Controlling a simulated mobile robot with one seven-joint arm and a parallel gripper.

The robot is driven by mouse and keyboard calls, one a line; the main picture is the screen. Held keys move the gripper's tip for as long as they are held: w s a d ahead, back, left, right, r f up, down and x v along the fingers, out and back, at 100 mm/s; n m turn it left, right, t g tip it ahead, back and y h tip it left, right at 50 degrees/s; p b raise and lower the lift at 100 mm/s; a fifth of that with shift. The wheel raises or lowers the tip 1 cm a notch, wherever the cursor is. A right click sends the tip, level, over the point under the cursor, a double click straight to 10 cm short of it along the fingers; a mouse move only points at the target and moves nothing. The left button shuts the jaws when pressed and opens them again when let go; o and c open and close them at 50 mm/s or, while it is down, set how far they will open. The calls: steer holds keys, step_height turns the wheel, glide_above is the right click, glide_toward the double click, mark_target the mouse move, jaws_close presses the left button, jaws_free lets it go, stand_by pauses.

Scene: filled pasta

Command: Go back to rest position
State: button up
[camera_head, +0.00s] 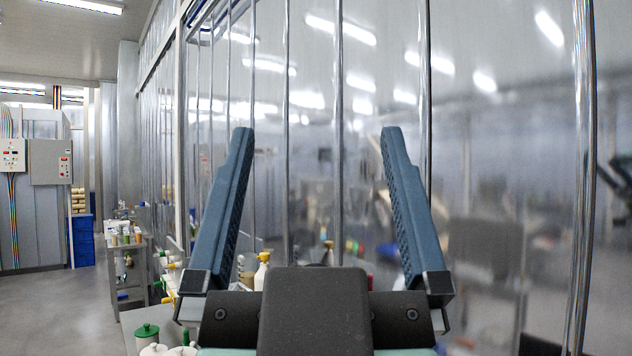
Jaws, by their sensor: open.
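My gripper (317,130) fills the middle of the head camera view. Its two long blue-grey fingers point up and stand wide apart, with nothing between them. The dark gripper body (314,310) shows at the bottom centre. Behind the fingers is a clear strip curtain (310,180). I cannot tell how far it is from the fingertips.
At the left, a metal cart (128,262) holds small bottles. White containers, one with a green lid (147,331), stand low beside my gripper. Blue crates (82,240) and a grey control cabinet (38,200) are farther back. The grey floor (50,315) at left is clear.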

stand_by(0.3)
step_height(320, 180, down, 7)
steer(key=b, duration=0.6)
steer(key=shift+r, duration=0.15)
steer(key=shift+a, duration=0.1)
stand_by(0.4)
